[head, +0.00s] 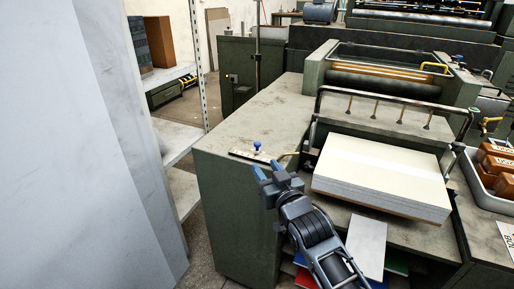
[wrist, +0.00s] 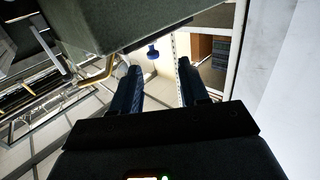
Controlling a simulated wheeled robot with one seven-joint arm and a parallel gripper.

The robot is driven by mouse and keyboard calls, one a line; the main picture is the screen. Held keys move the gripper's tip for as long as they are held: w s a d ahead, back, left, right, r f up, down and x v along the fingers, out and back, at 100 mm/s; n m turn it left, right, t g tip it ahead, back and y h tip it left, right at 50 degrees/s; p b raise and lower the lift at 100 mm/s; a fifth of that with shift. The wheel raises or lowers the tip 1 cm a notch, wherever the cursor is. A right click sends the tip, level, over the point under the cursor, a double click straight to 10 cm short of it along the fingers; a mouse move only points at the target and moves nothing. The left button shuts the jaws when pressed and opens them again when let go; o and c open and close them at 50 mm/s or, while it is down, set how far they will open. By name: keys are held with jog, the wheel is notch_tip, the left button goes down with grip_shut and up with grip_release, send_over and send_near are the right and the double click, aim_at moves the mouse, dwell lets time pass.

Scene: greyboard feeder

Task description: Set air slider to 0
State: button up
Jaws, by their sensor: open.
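The strip's markings are too small to read. In the wrist view the blue knob (wrist: 152,52) shows beyond the fingertips, between them and nearer the left finger. My gripper (head: 266,168) is open and empty, its blue fingers just in front of the strip and apart from the knob. It also shows in the wrist view (wrist: 160,66) with a wide gap between the fingers.
A thick stack of greyboard (head: 375,175) lies right of the gripper under a dark tube frame (head: 385,97). A pale cabinet (head: 90,150) fills the left. The machine top (head: 250,115) behind the knob is clear.

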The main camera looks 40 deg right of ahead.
aim_at(259, 146)
jog(key=shift+w+d+r, duration=0.35)
jog(key=shift+w+d, duration=0.3)
jog(key=shift+w+d+r, duration=0.3)
jog(key=shift+w+d, duration=0.3)
jog(key=shift+p+x, duration=0.3)
jog(key=shift+x, duration=3.3)
jog(key=shift+r, duration=0.1)
grip_shut()
